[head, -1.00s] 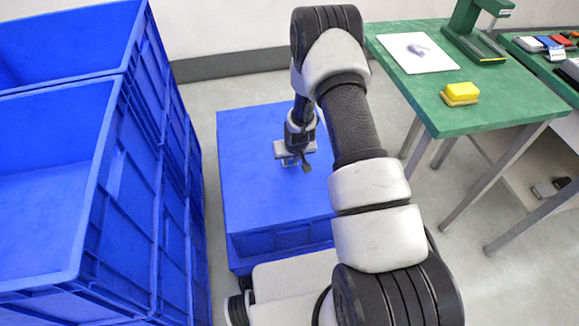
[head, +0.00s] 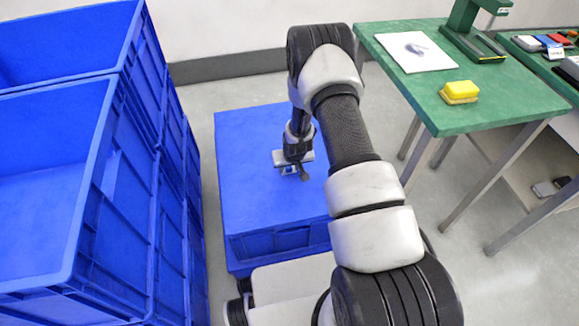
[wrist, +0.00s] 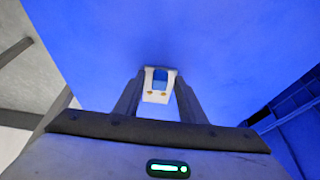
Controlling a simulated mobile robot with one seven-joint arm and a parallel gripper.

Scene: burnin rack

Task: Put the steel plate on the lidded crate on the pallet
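The blue lidded crate (head: 250,150) stands low on the floor in the middle of the head view. Its flat closed top is bare apart from my gripper above it. A blue base, perhaps the pallet, shows only as an edge under it. My gripper (head: 292,170) points down over the right part of the lid. In the wrist view my gripper (wrist: 159,88) has its fingers on both sides of a small pale piece (wrist: 156,97) with a blue patch and two orange dots. I cannot tell whether this is the steel plate, or whether it touches the lid.
Tall stacked blue crates (head: 85,170) stand close on the left. A green table (head: 480,115) on the right carries a white sheet (head: 405,58), a yellow block (head: 460,90) and a green stand (head: 475,40). Bare floor lies between table and lidded crate.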

